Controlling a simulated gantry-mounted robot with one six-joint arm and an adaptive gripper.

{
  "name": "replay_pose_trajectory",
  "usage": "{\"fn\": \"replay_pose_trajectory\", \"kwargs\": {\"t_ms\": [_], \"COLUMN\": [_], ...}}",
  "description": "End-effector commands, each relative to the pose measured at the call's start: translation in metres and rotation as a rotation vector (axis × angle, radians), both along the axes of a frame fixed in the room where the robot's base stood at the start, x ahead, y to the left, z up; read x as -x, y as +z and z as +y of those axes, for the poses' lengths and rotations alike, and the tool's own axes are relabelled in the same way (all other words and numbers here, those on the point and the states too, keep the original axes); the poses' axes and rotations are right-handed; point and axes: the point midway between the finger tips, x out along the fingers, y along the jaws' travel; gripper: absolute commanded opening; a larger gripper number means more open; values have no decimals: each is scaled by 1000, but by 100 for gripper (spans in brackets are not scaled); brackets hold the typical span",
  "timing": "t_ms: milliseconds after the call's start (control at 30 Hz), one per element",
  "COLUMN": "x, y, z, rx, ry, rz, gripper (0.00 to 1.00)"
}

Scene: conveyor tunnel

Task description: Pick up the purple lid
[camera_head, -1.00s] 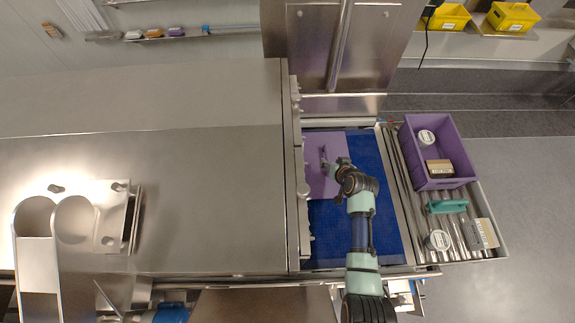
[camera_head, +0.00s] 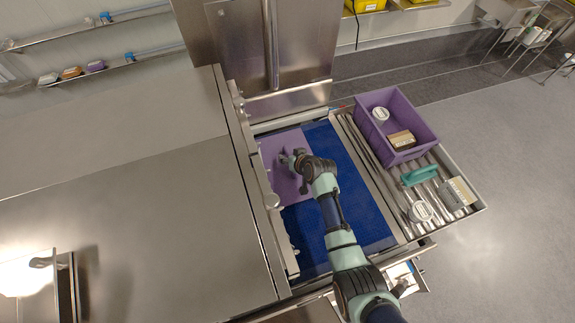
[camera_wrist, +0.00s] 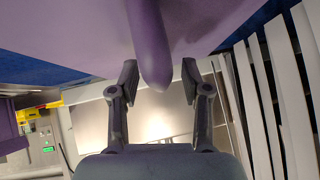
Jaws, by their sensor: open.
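The purple lid (camera_head: 273,155) lies flat on the blue conveyor belt (camera_head: 350,205), along the belt's left side in the head view. In the wrist view its flat underside or top face (camera_wrist: 60,30) fills the upper part, and its purple handle (camera_wrist: 151,45) points down between my fingers. My gripper (camera_wrist: 155,82) is open, with one finger on each side of the handle and a gap on both sides. In the head view my gripper (camera_head: 288,158) is over the lid and hides part of it.
A purple crate (camera_head: 428,125) holding a round tin (camera_head: 380,114) and a brown box (camera_head: 402,140) stands on rollers at the right. A teal-handled item (camera_head: 419,175), another tin (camera_head: 420,211) and a grey box (camera_head: 458,193) lie nearby. A steel wall (camera_head: 262,195) edges the belt's left.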

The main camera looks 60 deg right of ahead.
Motion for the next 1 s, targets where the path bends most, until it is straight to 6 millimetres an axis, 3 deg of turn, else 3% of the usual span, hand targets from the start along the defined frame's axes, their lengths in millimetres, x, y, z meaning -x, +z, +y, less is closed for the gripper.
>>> {"fn": "replay_pose_trajectory", "kwargs": {"t_ms": [33, 300, 767, 867, 1000], "x": [0, 0, 0, -1, -1], "y": [1, 1, 6, 17, 46], "z": [0, 0, 0, 0, -1], "rx": [0, 0, 2, 2, 6], "ry": [0, 0, 1, 1, 1], "rz": [0, 0, -2, -4, -5], "gripper": [43, 0, 0, 0, 0]}}
